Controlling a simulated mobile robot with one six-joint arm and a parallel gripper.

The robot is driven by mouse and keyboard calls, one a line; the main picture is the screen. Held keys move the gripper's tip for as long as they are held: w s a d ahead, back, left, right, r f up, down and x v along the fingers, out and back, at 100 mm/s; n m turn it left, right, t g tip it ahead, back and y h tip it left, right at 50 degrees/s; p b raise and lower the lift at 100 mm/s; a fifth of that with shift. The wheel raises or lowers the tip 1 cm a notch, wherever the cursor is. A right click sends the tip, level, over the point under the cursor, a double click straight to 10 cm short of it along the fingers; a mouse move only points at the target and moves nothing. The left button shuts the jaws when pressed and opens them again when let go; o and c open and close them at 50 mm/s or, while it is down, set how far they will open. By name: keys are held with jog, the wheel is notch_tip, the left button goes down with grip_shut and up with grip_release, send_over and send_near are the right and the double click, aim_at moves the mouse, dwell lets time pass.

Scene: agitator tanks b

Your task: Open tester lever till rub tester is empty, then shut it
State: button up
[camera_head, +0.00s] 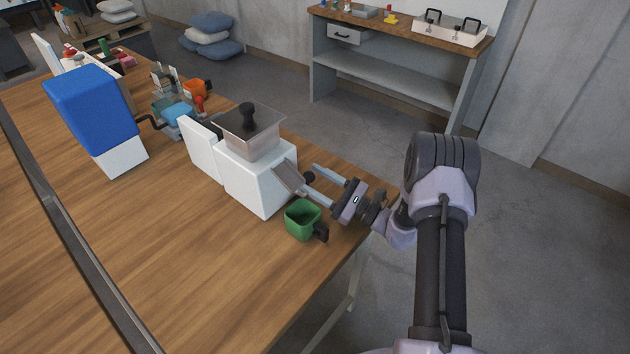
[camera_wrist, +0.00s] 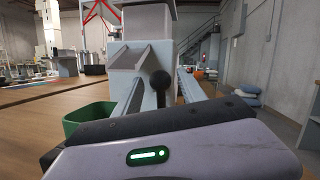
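The tester looks to be the white box machine (camera_head: 258,180) on the wooden table, with a grey hopper (camera_head: 250,137) on top. A black knob stands in the hopper's top; its contents cannot be made out. A grey sloping chute (camera_head: 287,177) is on the side facing my gripper. The lever's black ball knob (camera_head: 309,177) is beside the chute and shows centrally in the wrist view (camera_wrist: 160,80). My gripper (camera_head: 311,179) is open, its fingers on either side of the knob, with gaps visible. A green cup (camera_head: 303,220) stands below the chute; its inside bottom is hidden.
A blue and white container (camera_head: 93,115) stands further left on the table (camera_head: 190,270). A orange-red item (camera_head: 195,90) and other small equipment are behind. A workbench (camera_head: 400,75) stands across the floor. The table front is clear.

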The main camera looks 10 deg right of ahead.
jog(key=shift+d, duration=0.1)
jog(key=p+v, duration=0.2)
jog(key=v, duration=1.5)
jog(key=shift+s, duration=0.2)
jog(key=shift+f, duration=0.1)
jog(key=shift+c, duration=0.2)
